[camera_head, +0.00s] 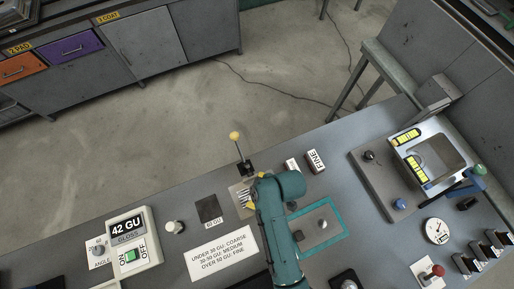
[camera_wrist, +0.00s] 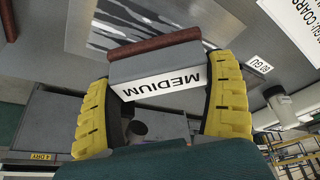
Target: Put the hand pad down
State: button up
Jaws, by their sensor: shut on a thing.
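My gripper (camera_wrist: 160,105) is shut on the hand pad (camera_wrist: 155,65), a grey block with a brown-red face and a white label reading MEDIUM. The yellow fingers grip it from both sides in the wrist view. The pad is over a streaked shiny metal plate (camera_wrist: 120,22); I cannot tell whether they touch. In the camera_head view the plate (camera_head: 240,193) shows beside my gripper (camera_head: 252,204), and my arm hides the pad.
A FINE block (camera_head: 316,160) and another small block (camera_head: 291,165) stand just behind my arm. A teal-framed mat (camera_head: 338,240) lies to its right. A dark square (camera_head: 208,209), a knob (camera_head: 174,227) and a gloss meter (camera_head: 132,240) are to the left. A yellow-tipped stick (camera_head: 235,136) rises behind.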

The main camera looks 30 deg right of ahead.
jog(key=shift+f, duration=0.55)
jog(key=shift+f, duration=0.1)
jog(key=o, duration=0.9)
